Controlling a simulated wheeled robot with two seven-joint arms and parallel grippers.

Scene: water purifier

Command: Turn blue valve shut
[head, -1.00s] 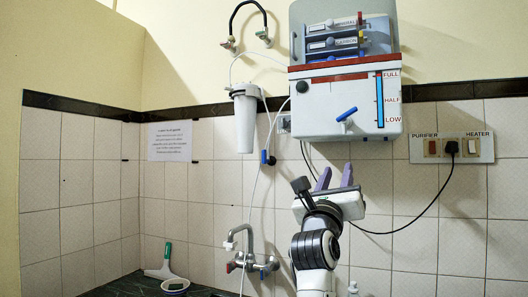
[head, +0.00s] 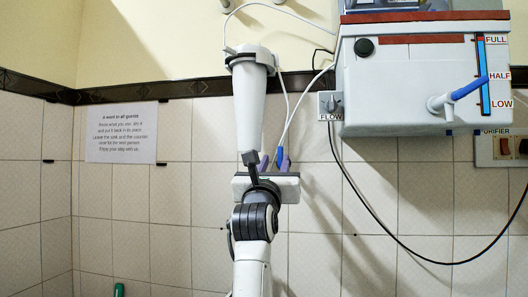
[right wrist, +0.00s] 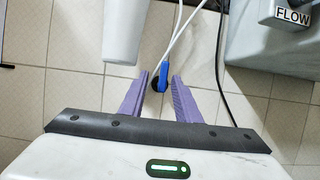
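The blue valve (head: 279,156) is a small blue lever on the tiled wall, below the white filter cylinder, with white tubing running up from it. In the right wrist view the blue lever (right wrist: 163,77) points up in front of a dark round part. My right gripper (head: 273,162) is open, with two purple fingers pointing towards the wall. In the right wrist view the lever appears in the gap between its fingertips, touching neither finger visibly; the depth between them is hard to tell. The gripper partly hides the valve in the head view. My left gripper is not in view.
The white filter cylinder (head: 248,105) hangs just above the gripper. The purifier box (head: 408,95) with a blue-handled tap (head: 468,88) is at the right. The wall to the left is clear except a notice (head: 121,132).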

